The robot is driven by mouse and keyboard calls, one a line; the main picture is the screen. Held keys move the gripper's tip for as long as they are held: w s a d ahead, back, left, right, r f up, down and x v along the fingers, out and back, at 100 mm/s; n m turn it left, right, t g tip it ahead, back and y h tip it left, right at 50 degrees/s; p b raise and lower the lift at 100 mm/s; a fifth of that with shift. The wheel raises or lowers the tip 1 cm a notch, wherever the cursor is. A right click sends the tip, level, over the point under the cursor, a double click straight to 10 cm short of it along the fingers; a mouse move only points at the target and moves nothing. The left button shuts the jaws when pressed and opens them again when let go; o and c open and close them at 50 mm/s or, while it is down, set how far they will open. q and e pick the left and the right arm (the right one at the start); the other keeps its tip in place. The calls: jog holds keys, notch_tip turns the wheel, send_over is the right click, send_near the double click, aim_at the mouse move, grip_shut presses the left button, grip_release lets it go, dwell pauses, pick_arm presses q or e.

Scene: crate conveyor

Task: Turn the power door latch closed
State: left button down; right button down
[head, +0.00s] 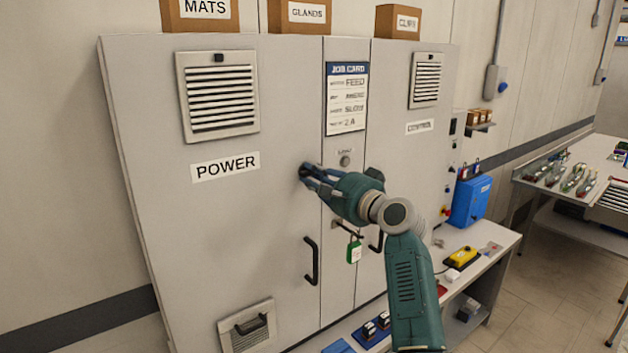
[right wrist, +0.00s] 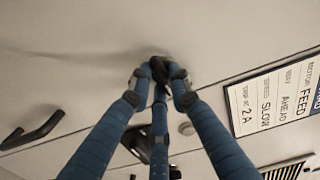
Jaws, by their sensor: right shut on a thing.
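The power door (head: 225,215), a grey cabinet door labelled POWER, stands flush with the cabinet front in the head view. The dark power door latch (head: 304,171) sits near its right edge. My right gripper (head: 309,172) has its blue fingers shut on the latch. In the right wrist view, the fingertips close around the dark latch (right wrist: 158,66), whose turn angle is mostly hidden by them. My left gripper is not in view.
A black door handle (head: 311,261) is below the latch. A green tag (head: 354,250) hangs on the centre strip under my right gripper. A job card (head: 346,98) is above. Boxes stand on the cabinet top; a bench (head: 490,258) with a blue case (head: 470,201) is at right.

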jog(key=shift+w+d+r+n+b, duration=0.1)
jog(key=shift+n+b, duration=2.5)
jog(key=shift+n, duration=1.6)
jog(key=shift+d+r+n+b, duration=0.1)
jog(key=shift+n+b, duration=2.45)
jog(key=shift+n, duration=1.65)
jog(key=c, duration=1.6)
grip_release()
jog(key=v, duration=1.2)
